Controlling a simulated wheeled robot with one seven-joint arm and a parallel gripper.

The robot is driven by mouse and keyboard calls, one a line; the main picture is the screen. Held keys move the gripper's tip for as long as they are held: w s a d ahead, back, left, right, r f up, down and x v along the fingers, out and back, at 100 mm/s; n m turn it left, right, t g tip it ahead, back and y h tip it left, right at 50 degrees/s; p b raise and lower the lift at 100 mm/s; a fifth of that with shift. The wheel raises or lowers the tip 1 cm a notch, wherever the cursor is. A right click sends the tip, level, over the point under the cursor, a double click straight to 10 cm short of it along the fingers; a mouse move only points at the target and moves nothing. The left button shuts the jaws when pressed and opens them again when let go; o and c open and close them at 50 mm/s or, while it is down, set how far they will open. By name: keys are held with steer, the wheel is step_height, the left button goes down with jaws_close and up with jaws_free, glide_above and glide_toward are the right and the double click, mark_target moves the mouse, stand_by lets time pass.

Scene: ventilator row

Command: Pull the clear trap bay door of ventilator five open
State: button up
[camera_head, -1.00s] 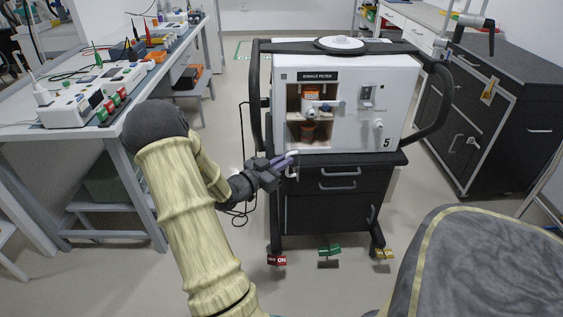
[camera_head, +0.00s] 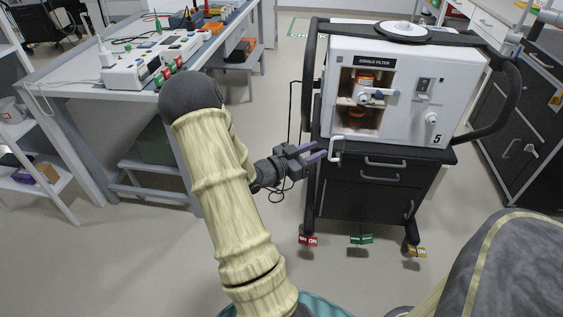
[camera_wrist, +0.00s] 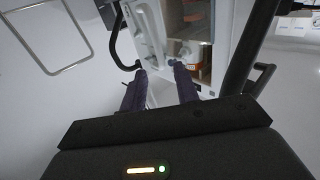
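Ventilator five (camera_head: 395,85) is a white box marked 5 on a black cart. Its trap bay (camera_head: 360,100) sits in the left half of the front, with orange-capped containers (camera_head: 365,79) inside. The clear door itself is hard to make out, so I cannot tell its position. A white bent handle (camera_head: 336,150) shows at the box's lower left corner. My gripper (camera_head: 317,150) is just left of that handle. In the wrist view my gripper (camera_wrist: 160,72) has its two dark fingers apart, with the white front and the bay (camera_wrist: 197,45) beyond; contact is unclear.
The cart's black push bars (camera_head: 510,100) flank the ventilator, and drawers (camera_head: 375,175) lie below. A bench with equipment (camera_head: 150,65) stands left and a dark cabinet (camera_head: 535,130) right. A grey covered shape (camera_head: 510,270) fills the lower right. Floor shows between bench and cart.

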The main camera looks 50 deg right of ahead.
steer(key=p+v, duration=0.2)
steer(key=v, duration=1)
steer(key=shift+w, duration=0.1)
